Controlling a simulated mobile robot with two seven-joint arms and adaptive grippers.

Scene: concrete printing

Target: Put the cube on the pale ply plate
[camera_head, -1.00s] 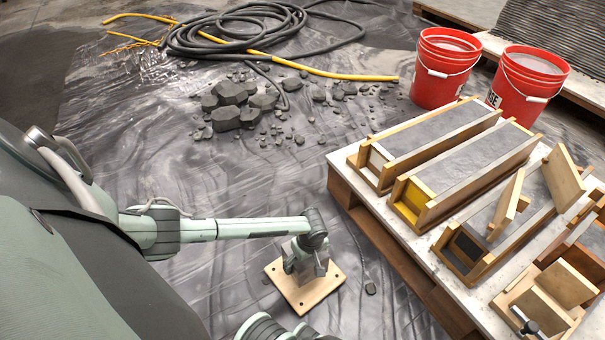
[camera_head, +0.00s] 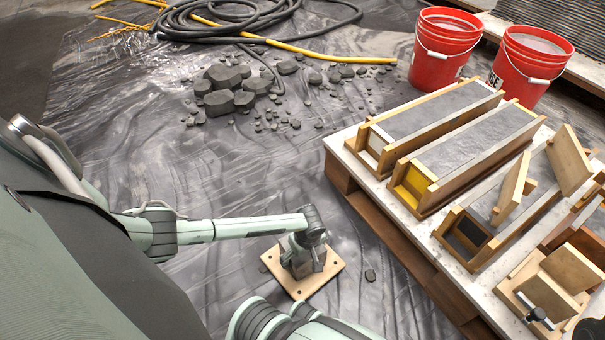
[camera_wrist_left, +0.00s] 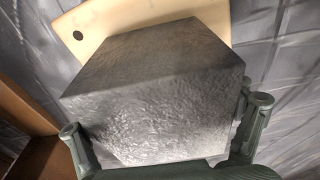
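The cube (camera_wrist_left: 150,95) is grey, rough concrete and fills the middle of the left wrist view. My left gripper (camera_wrist_left: 166,118) has one finger at each side of it and appears shut on it. The pale ply plate (camera_wrist_left: 95,30), with a hole near its corner, shows behind the cube. In the head view my left gripper (camera_head: 303,257) is over the plate (camera_head: 322,278), which lies on the sheeted floor. The gripper mostly hides the cube there. I cannot tell whether the cube touches the plate. My right gripper is not clearly in view.
A low pallet table (camera_head: 352,160) with wooden moulds stands to the right of the plate. Two red buckets (camera_head: 445,45) (camera_head: 528,62) stand behind it. Grey rubble (camera_head: 228,92) and a coiled hose (camera_head: 215,22) lie further back.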

